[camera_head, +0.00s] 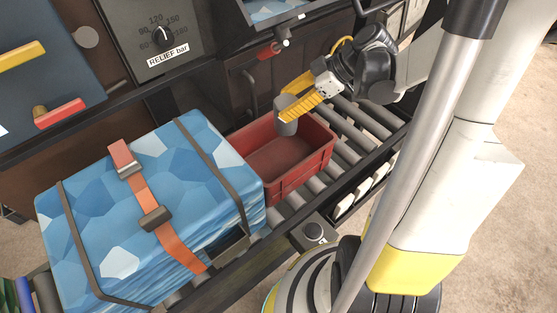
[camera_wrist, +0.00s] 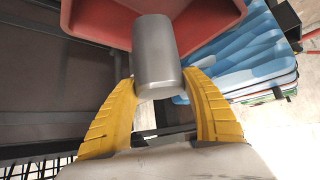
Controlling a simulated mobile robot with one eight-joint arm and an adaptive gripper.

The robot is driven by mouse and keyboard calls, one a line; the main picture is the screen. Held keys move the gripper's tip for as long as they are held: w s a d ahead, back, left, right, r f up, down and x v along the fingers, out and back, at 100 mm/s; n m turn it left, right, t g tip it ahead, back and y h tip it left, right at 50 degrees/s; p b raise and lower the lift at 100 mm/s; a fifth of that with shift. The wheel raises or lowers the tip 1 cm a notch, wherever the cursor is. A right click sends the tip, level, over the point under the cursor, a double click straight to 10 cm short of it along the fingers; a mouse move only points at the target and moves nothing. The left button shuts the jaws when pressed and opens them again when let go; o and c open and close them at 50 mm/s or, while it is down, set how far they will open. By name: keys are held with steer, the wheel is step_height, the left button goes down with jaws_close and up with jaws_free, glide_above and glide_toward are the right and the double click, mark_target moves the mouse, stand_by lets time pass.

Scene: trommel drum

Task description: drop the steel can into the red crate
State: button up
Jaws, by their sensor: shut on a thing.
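The steel can (camera_head: 287,127) is a plain grey cylinder, held between the yellow fingers of my gripper (camera_head: 298,100). In the wrist view the can (camera_wrist: 155,52) stands out past the fingertips of my gripper (camera_wrist: 163,90), which touch it near its close end. The red crate (camera_head: 301,180) stands on the rollers, open at the top, and the part of its floor that shows is bare. In the head view the can is over the crate's back part, near the back rim. In the wrist view the crate (camera_wrist: 92,22) lies beyond the can, which hides part of it.
A large blue patterned bundle (camera_head: 150,200) with an orange strap stands close against the crate's left side. The roller conveyor (camera_head: 365,125) runs on to the right of the crate, with bare rollers. A dark machine panel with a "RELIEF bar" dial (camera_head: 163,36) stands behind.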

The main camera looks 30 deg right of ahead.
step_height(320, 180, down, 2)
steer(key=shift+f+b, duration=0.25)
steer(key=shift+b, duration=0.45)
steer(key=o, duration=1.3)
steer(key=shift+c, duration=0.2)
steer(key=v, duration=1.2)
steer(key=shift+w+r, duration=0.1)
steer(key=s+a+m+t+h, duration=0.1)
steer(key=s+a+m+h, duration=0.2)
steer(key=a+m, duration=0.2)
steer(key=s+a+f+m+t+h, duration=0.1)
steer(key=s+a+m+h, duration=0.2)
steer(key=a+m, duration=0.3)
steer(key=a+h, duration=0.1)
steer(key=a, duration=0.4)
steer(key=shift+s+a+f+h, duration=0.2)
steer(key=shift+a+h, duration=0.1)
steer(key=shift+a, duration=0.1)
